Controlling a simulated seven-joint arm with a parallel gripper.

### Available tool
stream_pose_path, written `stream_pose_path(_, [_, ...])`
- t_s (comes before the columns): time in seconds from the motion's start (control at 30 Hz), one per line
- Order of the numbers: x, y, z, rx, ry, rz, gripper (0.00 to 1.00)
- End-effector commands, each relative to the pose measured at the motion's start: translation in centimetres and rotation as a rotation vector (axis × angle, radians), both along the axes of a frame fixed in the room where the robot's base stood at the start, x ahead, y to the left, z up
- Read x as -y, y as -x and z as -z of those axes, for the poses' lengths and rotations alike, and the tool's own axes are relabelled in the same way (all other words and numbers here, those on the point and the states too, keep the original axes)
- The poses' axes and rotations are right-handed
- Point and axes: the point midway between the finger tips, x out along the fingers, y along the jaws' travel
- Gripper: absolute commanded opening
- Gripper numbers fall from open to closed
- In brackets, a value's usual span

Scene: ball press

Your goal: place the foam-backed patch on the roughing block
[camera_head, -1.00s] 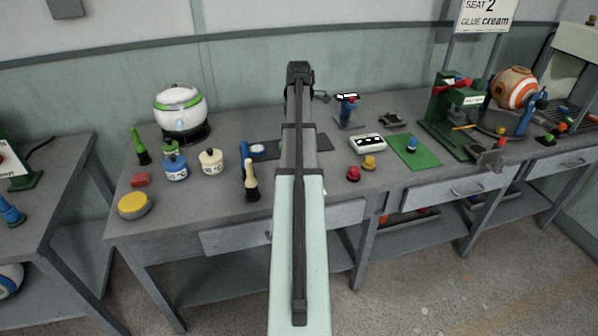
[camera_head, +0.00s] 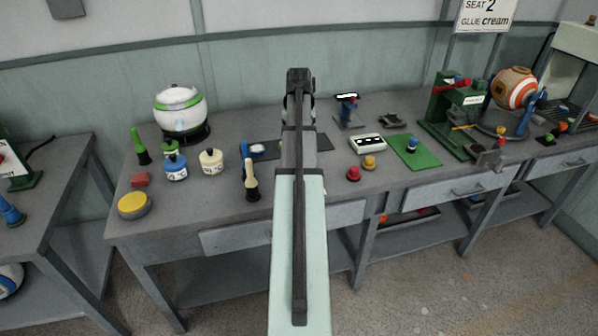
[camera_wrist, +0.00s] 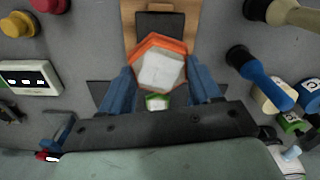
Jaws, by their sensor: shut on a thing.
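In the wrist view, my gripper (camera_wrist: 161,80) has its two blue fingers shut on the patch (camera_wrist: 160,70). The patch is an orange hexagon with a pale grey-white face towards the camera. A wooden block with a dark top pad, which looks like the roughing block (camera_wrist: 160,24), shows beyond the patch at the top of the view. The patch overlaps the block's near part in the picture; I cannot tell whether they touch. In the head view my arm hides the patch, the block and my fingertips.
A small green-edged white piece (camera_wrist: 157,102) shows behind the patch. Dark-headed tools (camera_wrist: 258,70) and labelled pots (camera_wrist: 275,98) stand to the right in the wrist view. Red and yellow knobs (camera_head: 369,163) and a striped box (camera_head: 367,144) stand right of my arm in the head view.

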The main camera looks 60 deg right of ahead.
Motion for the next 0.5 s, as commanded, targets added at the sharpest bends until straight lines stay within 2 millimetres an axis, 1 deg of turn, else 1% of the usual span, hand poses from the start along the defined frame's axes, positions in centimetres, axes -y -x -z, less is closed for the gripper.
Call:
stream_pose_path(0.1, [0.0, 0.0, 0.0, 0.000, 0.000, 0.061, 0.34])
stream_pose_path(0.27, [0.0, 0.0, 0.6, 0.000, 0.000, 0.092, 0.34])
stream_pose_path(0.37, [0.0, 0.0, 1.7, -0.001, -0.001, 0.094, 0.34])
stream_pose_path(0.5, [-0.1, 0.0, 3.9, -0.001, -0.002, 0.093, 0.34])
